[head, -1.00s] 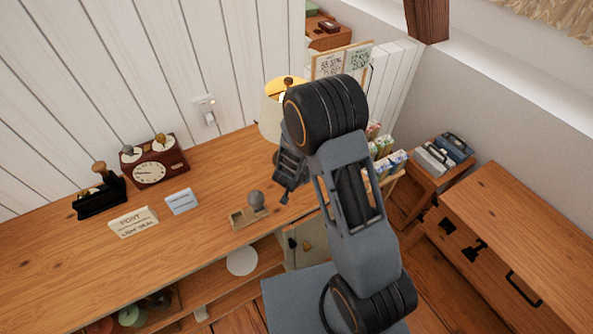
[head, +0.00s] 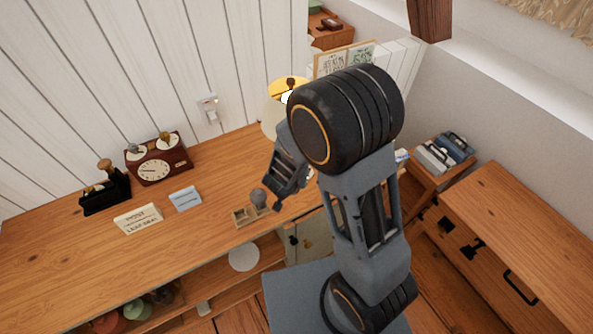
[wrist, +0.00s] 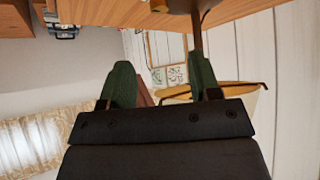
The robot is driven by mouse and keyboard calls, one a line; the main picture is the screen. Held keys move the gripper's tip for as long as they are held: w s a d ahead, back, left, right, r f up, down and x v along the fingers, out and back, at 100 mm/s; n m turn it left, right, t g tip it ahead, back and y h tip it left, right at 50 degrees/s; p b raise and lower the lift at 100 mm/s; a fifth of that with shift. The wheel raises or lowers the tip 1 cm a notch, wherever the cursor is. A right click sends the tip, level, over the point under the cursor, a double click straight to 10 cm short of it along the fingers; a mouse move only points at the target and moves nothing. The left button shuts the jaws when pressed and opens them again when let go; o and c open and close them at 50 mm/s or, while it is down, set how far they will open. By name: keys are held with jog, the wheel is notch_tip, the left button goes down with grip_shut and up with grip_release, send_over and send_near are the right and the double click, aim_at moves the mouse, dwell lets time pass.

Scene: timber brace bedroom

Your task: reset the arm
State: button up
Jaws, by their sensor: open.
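My arm rises in front of the wooden counter in the head view. My gripper (head: 277,196) hangs over the counter, just above and right of a small tray with a grey ball-shaped knob, and seems apart from it. In the wrist view my gripper (wrist: 160,85) shows two green fingers spread apart with nothing between them. The wrist picture appears upside down, with the counter edge along its top. My arm hides part of the lamp and the things behind it.
On the counter (head: 60,262) stand a red-brown clock box (head: 157,160), a black stamp holder (head: 104,190), a post sign (head: 138,218), a blue card (head: 185,198), the small tray (head: 240,217) and a lamp (head: 272,115). A wooden cabinet (head: 530,230) stands right. The counter's front left is clear.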

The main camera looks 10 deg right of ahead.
jog(key=s+a+r+n+y, duration=0.1)
jog(key=a+r+n+y, duration=0.1)
jog(key=r+y, duration=0.35)
jog(key=s+a+r+n+y, duration=0.1)
jog(key=a+r+n+y, duration=0.1)
jog(key=r, duration=0.6)
jog(key=s+d+r+n+g+h, duration=0.1)
jog(key=s+d+r, duration=0.2)
jog(key=s, duration=0.3)
jog(key=s+d+r+n+g+h, duration=0.1)
jog(key=s+d+r+g+h, duration=0.1)
jog(key=s+d, duration=0.3)
jog(key=shift+s+r, duration=0.65)
jog(key=shift+r, duration=0.05)
